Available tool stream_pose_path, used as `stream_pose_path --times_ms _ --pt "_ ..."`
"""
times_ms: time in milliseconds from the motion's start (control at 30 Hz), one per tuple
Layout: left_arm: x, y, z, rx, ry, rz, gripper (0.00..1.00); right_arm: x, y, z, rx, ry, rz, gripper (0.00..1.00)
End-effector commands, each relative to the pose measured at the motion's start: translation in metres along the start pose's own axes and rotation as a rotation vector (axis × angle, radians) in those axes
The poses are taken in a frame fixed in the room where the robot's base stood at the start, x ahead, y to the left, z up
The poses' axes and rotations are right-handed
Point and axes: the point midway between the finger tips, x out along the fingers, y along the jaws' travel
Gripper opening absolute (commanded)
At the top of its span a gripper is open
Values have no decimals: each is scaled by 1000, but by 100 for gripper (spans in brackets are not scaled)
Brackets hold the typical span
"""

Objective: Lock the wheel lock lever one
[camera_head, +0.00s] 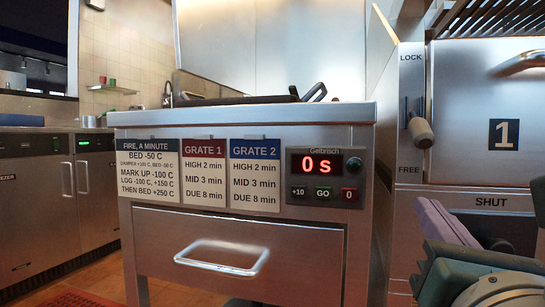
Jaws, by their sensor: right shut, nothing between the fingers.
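The wheel lock lever (421,132) has a pale rounded handle. It sits on a narrow upright metal plate (411,85) at the right, marked LOCK at the top and FREE at the bottom. The handle hangs down, nearer the FREE mark. My right gripper (441,221) shows at the lower right, with purplish fingers and a dark green-grey body. It is shut and empty, below the lever and a little to its right in the picture, apart from it. My left gripper is out of view.
A metal door numbered 1 (505,134) with a bar handle (524,63) stands right of the lever. A steel counter (240,113) with a drawer (240,240), signs and a red-digit timer (323,165) stands to the left. Fridge-like cabinets (30,200) are at far left.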

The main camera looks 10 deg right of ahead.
Motion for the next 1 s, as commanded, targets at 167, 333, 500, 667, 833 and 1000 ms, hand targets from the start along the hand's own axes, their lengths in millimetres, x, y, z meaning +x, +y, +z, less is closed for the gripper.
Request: stream_pose_path --times_ms 167,333,500,667,833,1000 --pt "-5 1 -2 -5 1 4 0 24 0 3 1 -4 -1 0" --pt "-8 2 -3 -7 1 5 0 60 0 2 0 -5 0 0" --pt "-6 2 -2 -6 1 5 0 96 0 1 0 -5 -1 0" --pt "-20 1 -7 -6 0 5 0 91 0 25 1 -1 0 0" --pt "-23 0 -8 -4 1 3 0 85 0 36 0 0 0 0" --pt "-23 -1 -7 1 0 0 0 84 0 38 0 0 0 0"
